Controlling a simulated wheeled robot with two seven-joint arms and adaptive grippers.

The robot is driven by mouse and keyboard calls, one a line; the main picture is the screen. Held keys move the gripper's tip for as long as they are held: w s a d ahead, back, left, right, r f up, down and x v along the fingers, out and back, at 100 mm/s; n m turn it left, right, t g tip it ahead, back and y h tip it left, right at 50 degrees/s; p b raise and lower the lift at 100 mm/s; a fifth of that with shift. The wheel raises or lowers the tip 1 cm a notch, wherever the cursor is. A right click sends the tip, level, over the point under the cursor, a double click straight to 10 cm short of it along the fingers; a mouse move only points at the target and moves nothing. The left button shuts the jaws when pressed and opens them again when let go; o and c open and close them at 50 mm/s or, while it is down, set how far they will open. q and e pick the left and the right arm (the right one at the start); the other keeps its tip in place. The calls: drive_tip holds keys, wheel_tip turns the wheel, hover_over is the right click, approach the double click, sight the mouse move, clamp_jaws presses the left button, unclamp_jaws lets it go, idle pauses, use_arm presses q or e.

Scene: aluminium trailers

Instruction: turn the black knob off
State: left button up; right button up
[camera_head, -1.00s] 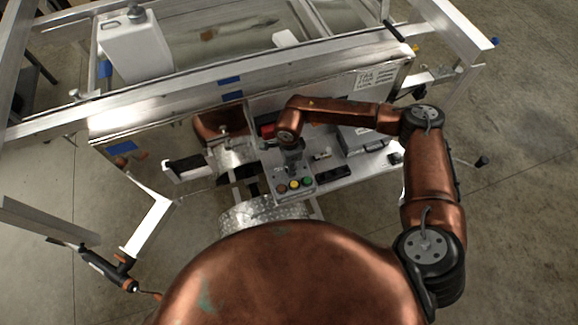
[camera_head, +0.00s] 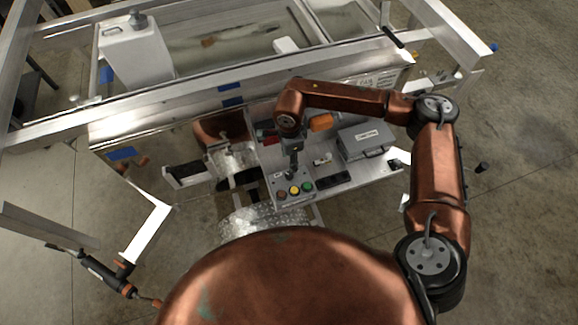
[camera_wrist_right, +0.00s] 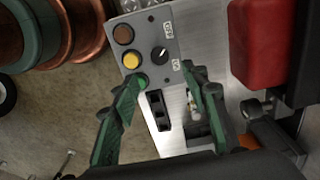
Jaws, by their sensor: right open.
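The black knob (camera_wrist_right: 159,54) is a small round dial with a white mark, on a grey control box (camera_wrist_right: 145,18) in the right wrist view. Its pointer lies at a slant; the lettering beside it is too small to read surely. In the head view the box (camera_head: 279,201) stands on the trailer's shelf, and I cannot make out the knob under my gripper. My right gripper (camera_wrist_right: 163,76) is open, its green fingers spread on either side below the knob, apart from it. In the head view the right gripper (camera_head: 292,172) hangs over the box's back part. My left gripper is not in view.
Brown, yellow (camera_wrist_right: 131,60) and green (camera_wrist_right: 142,82) buttons sit beside the knob. A red block (camera_wrist_right: 258,40) stands right of the box in the wrist view. A grey case (camera_head: 366,140) sits right on the shelf. Aluminium rails (camera_head: 200,88) run behind.

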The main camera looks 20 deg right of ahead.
wheel_tip(320, 180, up, 2)
drive_tip(key=shift+r, duration=0.2)
idle(0.4)
